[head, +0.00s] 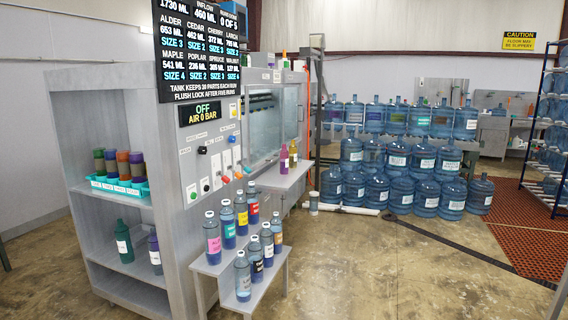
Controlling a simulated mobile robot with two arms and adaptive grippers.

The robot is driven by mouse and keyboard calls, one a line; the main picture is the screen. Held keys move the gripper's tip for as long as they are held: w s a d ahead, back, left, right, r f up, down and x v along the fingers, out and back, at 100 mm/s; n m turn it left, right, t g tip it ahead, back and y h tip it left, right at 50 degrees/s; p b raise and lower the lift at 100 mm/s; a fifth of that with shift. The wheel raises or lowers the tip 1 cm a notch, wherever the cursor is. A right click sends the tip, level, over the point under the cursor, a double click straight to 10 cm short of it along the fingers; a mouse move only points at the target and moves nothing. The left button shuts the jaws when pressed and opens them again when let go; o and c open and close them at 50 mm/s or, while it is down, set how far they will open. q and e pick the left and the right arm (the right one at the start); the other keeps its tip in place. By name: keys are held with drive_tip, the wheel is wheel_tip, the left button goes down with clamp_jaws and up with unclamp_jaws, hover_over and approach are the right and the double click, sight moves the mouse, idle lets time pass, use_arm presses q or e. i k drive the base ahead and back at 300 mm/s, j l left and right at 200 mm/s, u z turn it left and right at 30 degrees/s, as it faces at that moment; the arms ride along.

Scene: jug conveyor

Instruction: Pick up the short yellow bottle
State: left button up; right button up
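I see no plainly yellow short bottle. A clear blue-tinted bottle with a yellow label (241,214) stands upright on the upper step of the grey stepped stand (206,267). It stands in a row between a bottle with a green label (228,225) and one with a red label (253,204). It looks about as tall as these. A pink-labelled bottle (213,240) is at the row's near end. Neither of my grippers is in view.
A grey cabinet (172,150) has shelves at left; a teal tray (97,183) there holds several coloured containers. Large blue jugs (397,158) fill the back. The concrete floor (365,265) right of the stand is clear.

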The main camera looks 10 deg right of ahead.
sight(293, 149)
drive_tip(key=i+l, duration=0.5)
drive_tip(key=i, duration=0.2)
drive_tip(key=i+l, duration=0.55)
drive_tip(key=i, duration=0.15)
drive_tip(key=i+l, duration=0.5)
drive_tip(key=i, duration=0.2)
drive_tip(key=i+l, duration=0.55)
drive_tip(key=i, duration=0.2)
drive_tip(key=i+l, duration=0.5)
drive_tip(key=i, duration=0.2)
